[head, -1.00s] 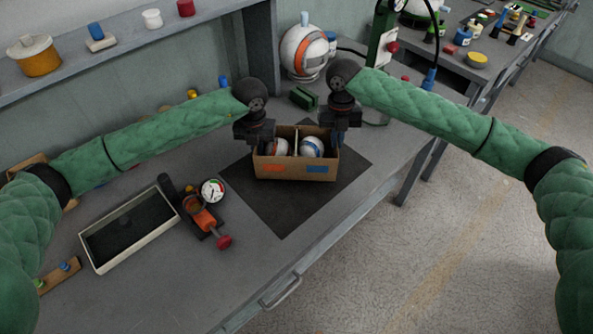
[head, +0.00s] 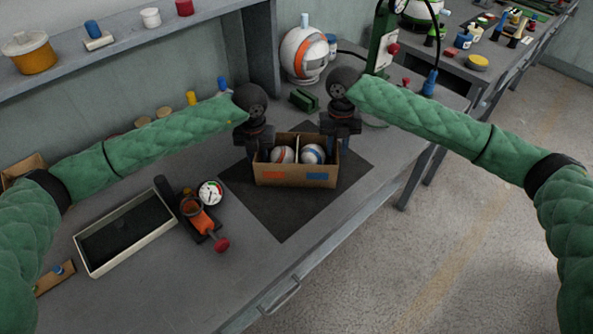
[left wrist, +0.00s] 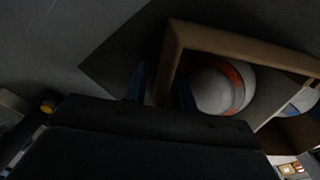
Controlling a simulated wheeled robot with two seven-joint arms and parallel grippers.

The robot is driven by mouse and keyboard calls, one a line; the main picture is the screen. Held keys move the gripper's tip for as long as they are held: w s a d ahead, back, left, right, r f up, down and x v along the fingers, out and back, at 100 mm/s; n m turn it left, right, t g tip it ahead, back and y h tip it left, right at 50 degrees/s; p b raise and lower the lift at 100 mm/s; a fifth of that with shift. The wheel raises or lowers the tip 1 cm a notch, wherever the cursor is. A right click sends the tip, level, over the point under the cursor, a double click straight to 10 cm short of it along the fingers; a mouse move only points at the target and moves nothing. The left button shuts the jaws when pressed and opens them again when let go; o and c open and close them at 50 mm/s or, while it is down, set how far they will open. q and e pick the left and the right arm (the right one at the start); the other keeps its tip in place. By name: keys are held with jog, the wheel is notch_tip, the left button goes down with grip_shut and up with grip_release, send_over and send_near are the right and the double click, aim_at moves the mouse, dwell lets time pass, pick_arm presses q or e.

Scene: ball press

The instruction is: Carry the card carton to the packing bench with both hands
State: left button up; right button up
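The open card carton (head: 296,180) stands on the dark mat on the grey table, with white-and-orange and white-and-blue balls (head: 313,154) in it and a divider between them. Its front has an orange and a blue patch. My left gripper (head: 259,147) is at the carton's left end wall, pointing down. In the left wrist view its fingers (left wrist: 160,88) stand either side of the carton wall (left wrist: 171,55), with a gap beside it, so it looks open. My right gripper (head: 338,143) is at the right end wall and also looks open around it; its fingertips are partly hidden.
A shallow tray (head: 130,262) and an orange device with a gauge (head: 203,217) lie to the left of the mat. A large striped ball (head: 304,55) and a green press (head: 385,45) stand behind. Another bench (head: 480,85) is at the back right, across open floor.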

pick_arm(q)
notch_tip(320, 180, up, 12)
jog(key=shift+f, duration=0.2)
pick_arm(e)
jog(key=shift+r, duration=0.1)
notch_tip(320, 180, up, 12)
jog(key=w, duration=0.1)
jog(key=shift+w, duration=0.25)
dwell(0.4)
jog(key=shift+f, duration=0.2)
